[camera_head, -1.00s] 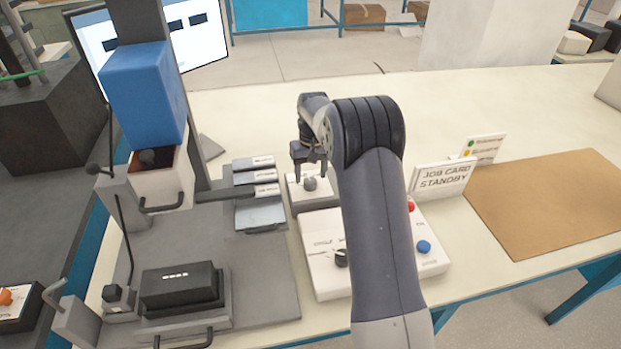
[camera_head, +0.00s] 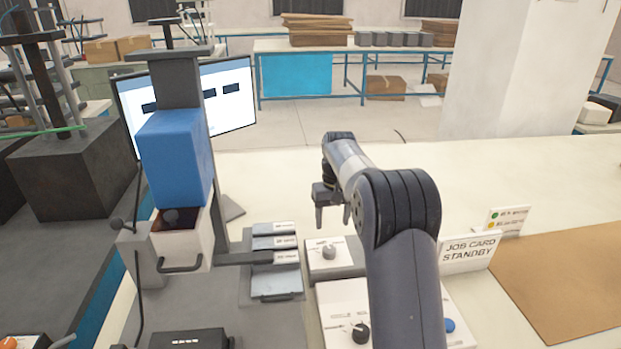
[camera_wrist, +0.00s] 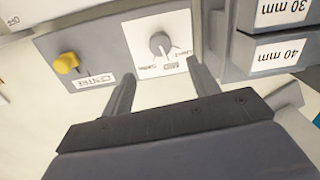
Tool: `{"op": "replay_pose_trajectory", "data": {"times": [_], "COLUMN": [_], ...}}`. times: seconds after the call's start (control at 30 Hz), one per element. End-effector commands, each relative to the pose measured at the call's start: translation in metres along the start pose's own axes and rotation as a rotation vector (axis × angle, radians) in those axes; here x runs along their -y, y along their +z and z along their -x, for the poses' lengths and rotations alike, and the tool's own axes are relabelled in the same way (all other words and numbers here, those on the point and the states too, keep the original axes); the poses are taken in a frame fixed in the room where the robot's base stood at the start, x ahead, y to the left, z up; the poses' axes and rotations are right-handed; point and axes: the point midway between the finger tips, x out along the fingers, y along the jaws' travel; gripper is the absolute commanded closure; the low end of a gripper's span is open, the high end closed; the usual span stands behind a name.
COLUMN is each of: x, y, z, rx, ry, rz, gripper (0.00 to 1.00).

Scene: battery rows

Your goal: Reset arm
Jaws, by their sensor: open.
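My gripper (camera_head: 333,213) hangs from my arm above the table, just above a small white box with a round knob (camera_head: 329,251). Its jaws are open with nothing between them. In the wrist view my gripper (camera_wrist: 162,90) shows two spread fingers pointing toward the box's front. The grey-white knob (camera_wrist: 160,43) lies beyond and between the fingertips, apart from them. A yellow knob (camera_wrist: 66,63) beside a "CENTRE" label also shows there. My arm hides part of the larger control box (camera_head: 343,312) in the head view.
A press with a blue block (camera_head: 175,160) stands left of my arm. Labelled grey blocks (camera_head: 274,243) sit between. A job card sign (camera_head: 468,252) and a brown mat (camera_head: 575,285) are at right. The table behind my gripper is clear.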

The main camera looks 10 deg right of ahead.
Motion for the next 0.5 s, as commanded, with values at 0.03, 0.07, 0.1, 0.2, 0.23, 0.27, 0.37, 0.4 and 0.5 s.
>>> {"op": "replay_pose_trajectory", "data": {"times": [0.03,0.07,0.1,0.2,0.23,0.27,0.37,0.4,0.5], "x": [0.000,0.000,0.000,0.000,0.000,0.000,0.000,0.000,0.000], "y": [0.000,0.001,0.001,0.001,0.001,0.001,0.001,0.001,0.001], "z": [-0.006,-0.010,-0.016,-0.034,-0.040,-0.045,-0.064,-0.071,-0.086], "rx": [0.002,0.004,0.004,0.006,0.007,0.005,0.007,0.005,0.005], "ry": [0.000,0.000,-0.001,-0.001,-0.001,-0.001,-0.001,-0.001,-0.001], "rz": [0.000,0.000,0.000,0.000,0.000,0.000,0.000,0.000,0.000], "gripper": [0.43,0.43,0.43,0.43,0.43,0.43,0.43,0.43,0.43]}}
